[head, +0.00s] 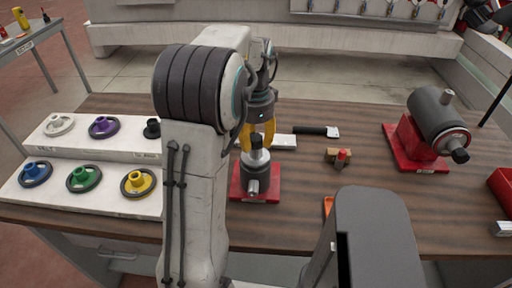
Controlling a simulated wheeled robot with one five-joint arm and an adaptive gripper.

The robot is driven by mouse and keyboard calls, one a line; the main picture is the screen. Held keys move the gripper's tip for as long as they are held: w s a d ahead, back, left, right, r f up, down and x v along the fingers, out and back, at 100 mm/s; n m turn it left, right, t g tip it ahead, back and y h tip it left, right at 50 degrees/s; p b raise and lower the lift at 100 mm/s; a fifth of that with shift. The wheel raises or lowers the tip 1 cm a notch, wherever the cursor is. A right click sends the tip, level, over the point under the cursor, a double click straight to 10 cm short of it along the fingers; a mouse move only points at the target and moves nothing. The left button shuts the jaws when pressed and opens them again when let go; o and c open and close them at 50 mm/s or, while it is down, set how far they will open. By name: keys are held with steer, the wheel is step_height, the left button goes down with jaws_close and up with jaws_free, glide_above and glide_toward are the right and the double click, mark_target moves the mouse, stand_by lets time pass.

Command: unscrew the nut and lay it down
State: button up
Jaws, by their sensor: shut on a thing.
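A spindle fixture stands on a red base plate (240,186) on the workbench, just beyond my arm. It has a dark body with a grey stub (252,187) at its front. My gripper (257,143), with yellow fingers, points down over the fixture. Its fingers are shut around a small grey piece at the fixture's top, which looks like the nut (256,141). The nut sits in line with the dark cone-shaped top (255,157) below it. Whether its thread is still engaged cannot be told at this size.
White stepped racks (100,197) with several coloured handwheels stand at left. A grey motor (436,118) on a red stand is at right. Bare wood (375,185) lies between.

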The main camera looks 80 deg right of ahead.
jaws_close()
steer(key=n+p, duration=0.1)
steer(key=n, duration=1.2)
steer(key=shift+p, duration=0.35)
steer(key=n, duration=0.7)
steer(key=shift+p, duration=0.3)
steer(key=n, duration=0.7)
steer(key=shift+n, duration=0.3)
steer(key=o, duration=0.6)
jaws_free()
steer(key=shift+p, duration=0.3)
